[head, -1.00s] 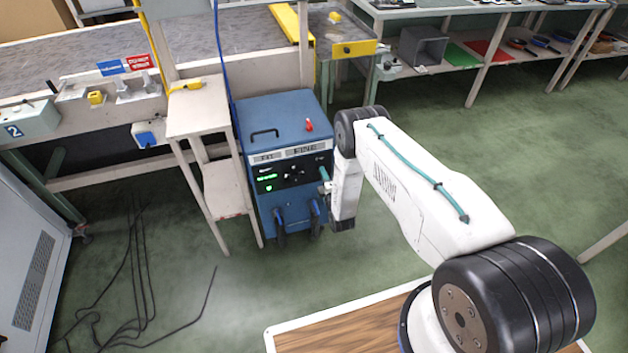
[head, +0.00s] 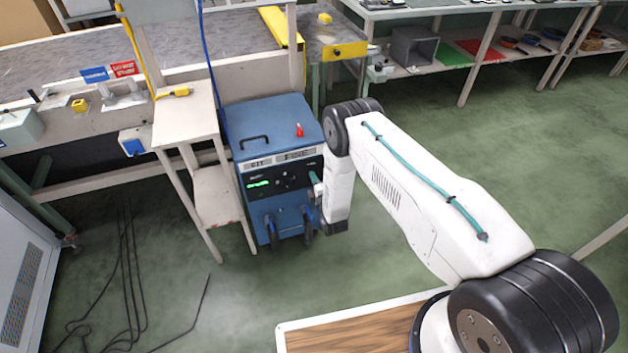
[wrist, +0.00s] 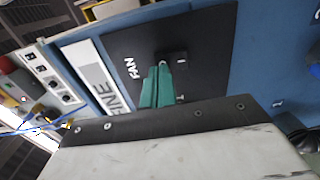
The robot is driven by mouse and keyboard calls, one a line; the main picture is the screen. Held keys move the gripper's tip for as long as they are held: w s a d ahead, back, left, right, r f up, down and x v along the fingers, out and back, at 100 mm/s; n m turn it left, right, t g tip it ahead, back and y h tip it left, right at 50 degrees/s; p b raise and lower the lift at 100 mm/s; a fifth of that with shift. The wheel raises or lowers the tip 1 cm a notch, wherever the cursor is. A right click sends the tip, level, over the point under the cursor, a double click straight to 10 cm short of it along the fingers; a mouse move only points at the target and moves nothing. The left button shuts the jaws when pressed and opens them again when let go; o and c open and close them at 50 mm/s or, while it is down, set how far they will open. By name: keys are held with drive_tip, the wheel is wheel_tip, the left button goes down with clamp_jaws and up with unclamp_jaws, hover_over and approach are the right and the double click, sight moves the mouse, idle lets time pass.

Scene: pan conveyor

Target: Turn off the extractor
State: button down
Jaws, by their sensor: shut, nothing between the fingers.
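The extractor is a blue cabinet (head: 270,120) on the floor, left of my arm in the head view. Its dark front panel (head: 262,178) carries a lit green readout (head: 258,184). In the wrist view the black panel (wrist: 205,35) has the word FAN, with a small dark switch (wrist: 178,58) beside an "I" mark. My gripper (wrist: 164,68) has green fingers, shut and empty, with the tips at the switch. I cannot tell whether they touch it. The fingertips partly cover the switch. In the head view my gripper (head: 314,178) is at the panel's right side.
A narrow beige stand (head: 186,118) is close on the cabinet's left. A red knob or lamp (head: 299,130) sits on the cabinet top. Black cables (head: 128,270) lie on the floor at left. Open green floor (head: 480,170) is at right.

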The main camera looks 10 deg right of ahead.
drive_tip(key=s+d, duration=0.2)
drive_tip(key=s, duration=1.1)
drive_tip(key=shift+d+r, duration=0.35)
drive_tip(key=shift+d, duration=0.05)
drive_tip(key=shift+s, duration=0.1)
